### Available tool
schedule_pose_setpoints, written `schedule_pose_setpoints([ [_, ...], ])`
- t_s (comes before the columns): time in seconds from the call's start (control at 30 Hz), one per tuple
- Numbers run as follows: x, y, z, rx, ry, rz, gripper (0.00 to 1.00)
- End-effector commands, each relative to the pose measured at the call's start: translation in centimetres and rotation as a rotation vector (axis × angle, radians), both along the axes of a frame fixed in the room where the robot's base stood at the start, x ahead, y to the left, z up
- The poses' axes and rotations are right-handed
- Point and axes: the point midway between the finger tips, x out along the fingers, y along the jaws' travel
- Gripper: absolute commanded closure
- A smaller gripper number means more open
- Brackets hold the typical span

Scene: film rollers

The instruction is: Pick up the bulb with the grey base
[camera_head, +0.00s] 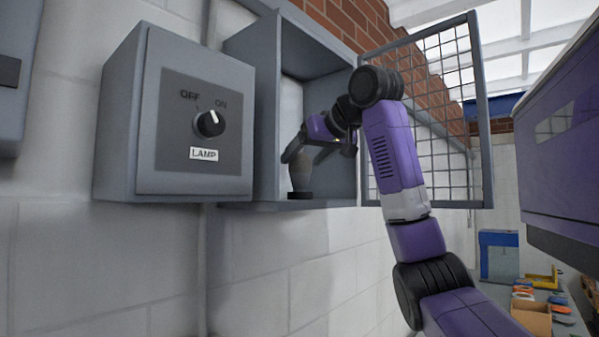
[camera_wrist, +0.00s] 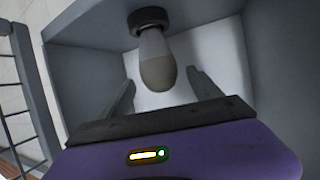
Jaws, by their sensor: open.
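A bulb (camera_head: 301,173) with a dull grey-brown glass and a dark, nearly black-looking base stands upright on the floor of an open grey wall cabinet (camera_head: 335,190). In the wrist view the bulb (camera_wrist: 157,62) appears base up, its rounded end toward my gripper. My gripper (camera_head: 304,150) reaches into the cabinet around the top of the bulb. In the wrist view my gripper (camera_wrist: 160,78) is open, one finger on each side of the bulb's rounded end, with gaps visible. Whether the base is grey is hard to tell in this shade.
The cabinet's mesh door (camera_head: 435,115) stands open at the right, close to my arm. A grey lamp switch box (camera_head: 175,120) is mounted at the left, its knob (camera_head: 209,123) turned toward ON. A bench with several small items (camera_head: 540,310) lies at the lower right.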

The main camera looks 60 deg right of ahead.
Motion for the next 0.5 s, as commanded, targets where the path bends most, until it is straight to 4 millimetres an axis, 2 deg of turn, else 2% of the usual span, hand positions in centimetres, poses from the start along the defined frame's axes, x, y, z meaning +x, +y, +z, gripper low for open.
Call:
schedule_pose_setpoints([
  [0.3, 3.1, -2.0, -1.6, 0.001, 0.001, -0.001, 0.26],
  [0.5, 4.0, -2.5, -2.3, 0.000, 0.000, -0.001, 0.26],
])
